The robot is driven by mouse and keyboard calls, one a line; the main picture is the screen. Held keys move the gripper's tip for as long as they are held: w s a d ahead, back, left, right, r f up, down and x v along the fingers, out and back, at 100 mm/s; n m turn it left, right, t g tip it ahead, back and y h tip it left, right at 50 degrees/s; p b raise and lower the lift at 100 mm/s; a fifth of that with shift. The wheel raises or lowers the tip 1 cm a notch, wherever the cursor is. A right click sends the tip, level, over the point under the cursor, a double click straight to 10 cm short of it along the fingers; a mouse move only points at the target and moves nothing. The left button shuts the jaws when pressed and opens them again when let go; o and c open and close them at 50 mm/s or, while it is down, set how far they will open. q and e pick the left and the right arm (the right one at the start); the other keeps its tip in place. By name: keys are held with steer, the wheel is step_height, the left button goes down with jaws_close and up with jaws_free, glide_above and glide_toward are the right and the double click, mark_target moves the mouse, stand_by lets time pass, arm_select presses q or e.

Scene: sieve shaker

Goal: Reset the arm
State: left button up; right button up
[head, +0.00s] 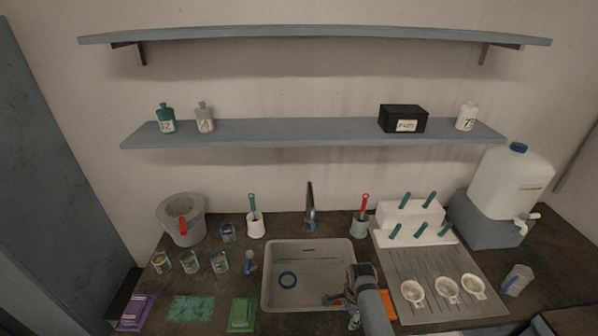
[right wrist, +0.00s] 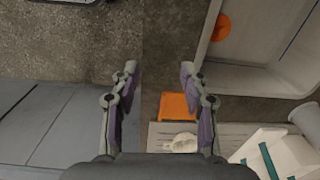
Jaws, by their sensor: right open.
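My right gripper (right wrist: 159,74) is open and empty in the right wrist view, its two fingers spread apart over the counter. In the head view my right arm comes in from the bottom, and the gripper (head: 352,292) is at the sink's right front corner, its fingers hard to make out. An orange pad (right wrist: 175,107) lies on the counter below the gripper and partly shows behind my arm in the head view (head: 388,304). My left gripper is not in view.
A draining board (head: 405,262) with several white cups and a white rack (head: 408,214) stands right. Several glass jars, a grey pot (head: 182,222) and a green pad (head: 242,314) stand left. A water tank (head: 510,182) stands far right.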

steer(key=s+d+r+n+t, duration=0.2)
steer(key=s+d+r+n, duration=0.2)
steer(key=s+r+n, duration=0.4)
steer(key=s+d+r+n+t, duration=0.1)
steer(key=s+d+r+n, duration=0.3)
steer(key=s+r+n, duration=0.45)
steer(key=s+d+f+b, duration=0.1)
steer(key=s+f+b, duration=0.15)
steer(key=f, duration=1.05)
steer(key=s+d+f+g+h+b, duration=0.1)
steer(key=f+b, duration=0.2)
steer(key=f, duration=0.9)
steer(key=s+d+f+b, duration=0.1)
steer(key=s+f+b, duration=0.15)
steer(key=f, duration=1.05)
arm_select(q)
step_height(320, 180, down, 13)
steer(key=b, duration=0.4)
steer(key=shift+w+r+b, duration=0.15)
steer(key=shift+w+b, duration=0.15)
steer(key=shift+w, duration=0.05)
arm_select(e)
steer(key=s+f+g, duration=0.1)
steer(key=s+f, duration=1.5)
steer(key=f, duration=0.2)
steer(key=shift+d, duration=0.4)
